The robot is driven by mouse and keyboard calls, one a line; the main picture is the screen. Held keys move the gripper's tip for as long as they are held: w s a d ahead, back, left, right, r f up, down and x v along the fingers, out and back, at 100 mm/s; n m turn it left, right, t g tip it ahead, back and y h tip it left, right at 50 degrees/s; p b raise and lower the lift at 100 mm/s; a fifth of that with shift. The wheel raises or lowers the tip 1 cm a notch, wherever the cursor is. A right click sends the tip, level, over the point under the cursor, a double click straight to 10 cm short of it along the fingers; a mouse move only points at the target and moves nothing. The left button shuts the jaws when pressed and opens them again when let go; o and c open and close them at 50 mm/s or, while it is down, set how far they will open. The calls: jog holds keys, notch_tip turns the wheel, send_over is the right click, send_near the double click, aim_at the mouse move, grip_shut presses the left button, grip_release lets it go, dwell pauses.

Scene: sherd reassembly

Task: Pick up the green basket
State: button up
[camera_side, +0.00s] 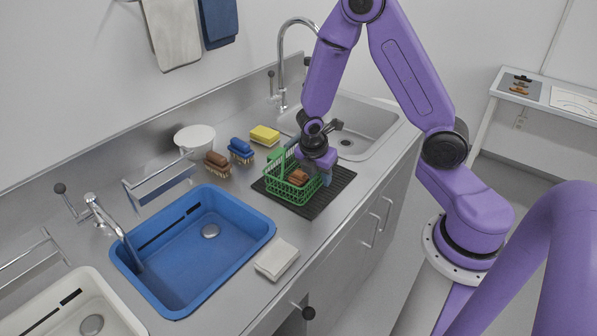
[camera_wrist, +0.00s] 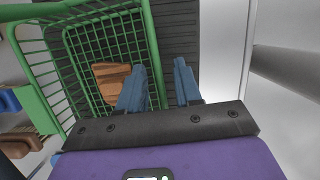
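The green basket (camera_side: 287,186) is a wire basket standing on a dark ribbed mat (camera_side: 318,204) on the steel counter. Orange-brown pieces (camera_side: 298,177) lie in it. In the wrist view the basket (camera_wrist: 110,50) fills the left and upper middle, with a brown piece (camera_wrist: 110,78) inside. My gripper (camera_wrist: 165,82) has its two blue fingers apart, one on the basket's inner side and one outside, with the green rim running between them. The fingers look clear of the rim. In the side view my gripper (camera_side: 320,172) is at the basket's right side, its fingertips partly hidden.
A blue basin (camera_side: 170,275) and a white folded cloth (camera_side: 277,259) lie to the left. Brown (camera_side: 217,165) and blue (camera_side: 241,151) brushes, a yellow sponge (camera_side: 265,135) and a white bowl (camera_side: 195,138) stand behind. A steel sink (camera_side: 362,125) with a tall tap (camera_side: 281,70) is beyond.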

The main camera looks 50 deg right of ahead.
jog(key=shift+f, duration=0.2)
jog(key=shift+c, duration=0.3)
grip_shut()
jog(key=shift+r, duration=0.15)
